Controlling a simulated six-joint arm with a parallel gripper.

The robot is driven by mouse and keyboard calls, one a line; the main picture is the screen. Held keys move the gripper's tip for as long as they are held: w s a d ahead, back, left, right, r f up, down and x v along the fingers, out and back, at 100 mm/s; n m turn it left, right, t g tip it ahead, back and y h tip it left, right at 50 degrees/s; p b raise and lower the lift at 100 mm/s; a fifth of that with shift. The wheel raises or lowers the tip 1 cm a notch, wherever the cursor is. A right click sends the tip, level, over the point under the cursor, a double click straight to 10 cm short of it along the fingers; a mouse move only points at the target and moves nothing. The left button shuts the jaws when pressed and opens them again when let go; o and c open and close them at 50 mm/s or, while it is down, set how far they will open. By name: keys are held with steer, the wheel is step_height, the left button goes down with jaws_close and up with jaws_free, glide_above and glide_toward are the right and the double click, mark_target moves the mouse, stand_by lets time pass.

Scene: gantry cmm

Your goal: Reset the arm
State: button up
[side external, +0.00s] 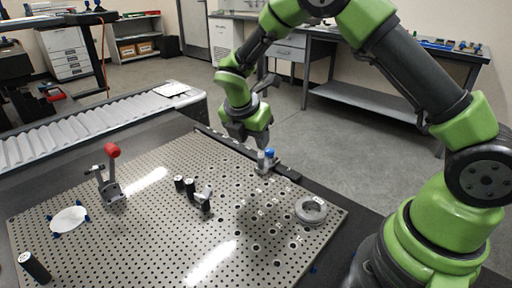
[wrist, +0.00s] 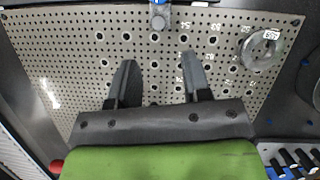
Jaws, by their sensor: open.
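My gripper is open and empty, its two dark fingers spread apart over the perforated plate in the wrist view (wrist: 160,82). In the side external view my gripper (side external: 250,142) hangs above the far right part of the perforated plate (side external: 130,240), near a small fixture with a blue top (side external: 268,157) at the plate's edge. I cannot tell the exact gap between them there. In the wrist view this fixture (wrist: 158,18) lies beyond the fingertips, apart from them. My arm is bent, reaching from the right.
A grey ring (side external: 311,210) lies on the plate's right side. Black cylinders (side external: 184,186), a clamp with a red knob (side external: 110,172), a white disc (side external: 68,220) and another black cylinder (side external: 34,267) stand on the left and middle. A ribbed conveyor (side external: 90,122) runs behind.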

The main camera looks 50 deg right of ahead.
steer(key=shift+a+r, duration=0.15)
steer(key=shift+r, duration=0.1)
steer(key=shift+r, duration=0.1)
steer(key=s+a+r+m+t+y, duration=0.1)
steer(key=s+r+m+y, duration=0.1)
steer(key=s+r+m, duration=0.35)
steer(key=s+a+r+m+t+y, duration=0.1)
steer(key=s+r+m, duration=0.2)
steer(key=r+m, duration=0.4)
steer(key=s+a+r+m+t+y, duration=0.1)
steer(key=s+r+m+t, duration=0.1)
steer(key=s+m, duration=0.4)
steer(key=s+a+r+m+t+y, duration=0.2)
steer(key=s+r+m, duration=0.1)
steer(key=s+m, duration=0.3)
steer(key=shift+s+r+y, duration=0.3)
steer(key=shift+s, duration=0.85)
